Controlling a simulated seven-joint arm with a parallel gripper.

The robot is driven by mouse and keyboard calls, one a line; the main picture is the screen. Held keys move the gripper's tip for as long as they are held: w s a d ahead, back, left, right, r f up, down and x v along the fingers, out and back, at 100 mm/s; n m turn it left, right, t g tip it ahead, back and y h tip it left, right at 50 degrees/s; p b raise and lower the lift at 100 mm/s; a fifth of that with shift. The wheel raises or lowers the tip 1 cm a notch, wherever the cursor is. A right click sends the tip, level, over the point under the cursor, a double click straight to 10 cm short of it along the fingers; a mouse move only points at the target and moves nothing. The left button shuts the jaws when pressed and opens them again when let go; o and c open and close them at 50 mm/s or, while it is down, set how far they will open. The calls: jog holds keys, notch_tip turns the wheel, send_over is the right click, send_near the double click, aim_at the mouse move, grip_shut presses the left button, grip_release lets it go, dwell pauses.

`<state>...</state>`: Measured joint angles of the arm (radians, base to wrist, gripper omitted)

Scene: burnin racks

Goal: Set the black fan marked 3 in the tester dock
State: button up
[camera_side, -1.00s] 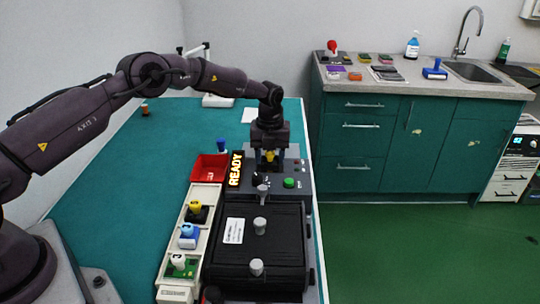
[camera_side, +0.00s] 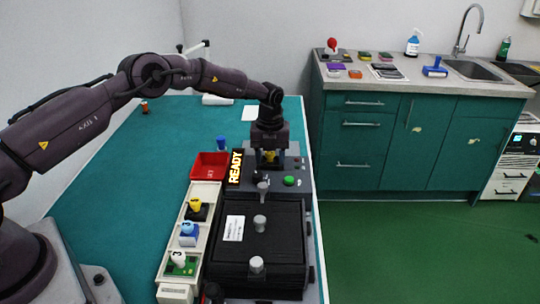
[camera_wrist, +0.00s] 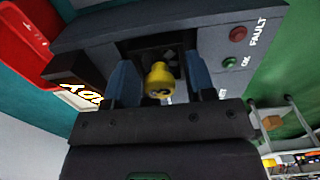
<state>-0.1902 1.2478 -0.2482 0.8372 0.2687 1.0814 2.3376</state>
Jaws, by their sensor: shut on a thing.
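My gripper (camera_side: 269,160) is over the grey tester (camera_side: 291,163) at the far right end of the table. It is shut on a yellow knob (camera_wrist: 160,80), between blue fingers in the wrist view. The yellow knob also shows in the side view (camera_side: 270,156). A dark, square fan-like body shows under the knob, within or just above the dark tester dock (camera_wrist: 132,57). I cannot tell whether it is fully seated. The mark on the knob is not clearly readable. The tester's sign (camera_side: 235,167) reads READY.
A pale rack (camera_side: 183,229) holds a black part with a yellow knob (camera_side: 196,205), a blue one and a green one. A red bin (camera_side: 209,166) and a blue-topped item (camera_side: 221,143) stand left of the tester. A black lidded box (camera_side: 280,230) fills the front.

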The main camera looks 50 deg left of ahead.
jog(key=shift+f, duration=0.1)
dwell(0.3)
jog(key=o, duration=1)
jog(key=shift+r, duration=2.55)
jog(key=shift+r, duration=0.1)
jog(key=shift+r, duration=1.9)
